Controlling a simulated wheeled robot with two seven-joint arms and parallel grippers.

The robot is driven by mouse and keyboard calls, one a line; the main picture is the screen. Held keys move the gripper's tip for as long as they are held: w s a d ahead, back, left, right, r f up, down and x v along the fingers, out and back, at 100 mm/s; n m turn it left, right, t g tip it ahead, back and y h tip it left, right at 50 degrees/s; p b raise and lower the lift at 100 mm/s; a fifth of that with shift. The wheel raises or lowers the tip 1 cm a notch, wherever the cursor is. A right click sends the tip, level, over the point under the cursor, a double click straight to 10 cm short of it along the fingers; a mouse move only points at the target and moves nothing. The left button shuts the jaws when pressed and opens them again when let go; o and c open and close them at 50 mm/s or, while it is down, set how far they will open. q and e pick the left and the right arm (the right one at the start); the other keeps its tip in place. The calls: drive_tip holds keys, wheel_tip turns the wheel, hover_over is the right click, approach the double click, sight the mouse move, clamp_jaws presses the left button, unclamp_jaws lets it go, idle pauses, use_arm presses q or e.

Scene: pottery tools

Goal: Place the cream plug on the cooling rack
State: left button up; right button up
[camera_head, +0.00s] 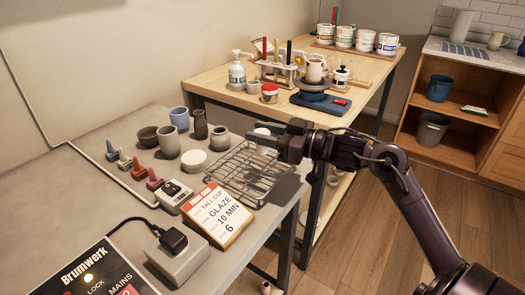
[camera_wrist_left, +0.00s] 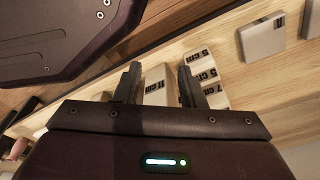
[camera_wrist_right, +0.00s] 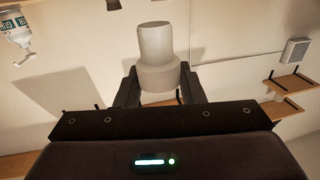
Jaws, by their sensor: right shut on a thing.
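The cream plug (camera_wrist_right: 156,60) is a pale stepped cylinder, narrower at its far end. My right gripper (camera_wrist_right: 160,92) is shut on its wide part. In the head view, the plug (camera_head: 262,132) shows as a small pale shape beside my right gripper (camera_head: 280,143), partly hidden by it. The cooling rack (camera_head: 238,178) is a wire grid at the table's right edge. My right gripper is at its far end, seemingly above it; the exact height is unclear. My left gripper (camera_wrist_left: 158,88) is open and empty in the left wrist view, and out of the head view.
A glaze card (camera_head: 218,214) stands in front. A wooden bench (camera_head: 215,88) holding pots stands behind.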

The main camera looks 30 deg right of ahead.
sight(263, 150)
wheel_tip(263, 150, down, 4)
drive_tip(key=shift+b, duration=0.3)
drive_tip(key=shift+f, duration=0.4)
drive_tip(key=o, duration=1)
use_arm(q)
drive_tip(key=shift+w, duration=0.15)
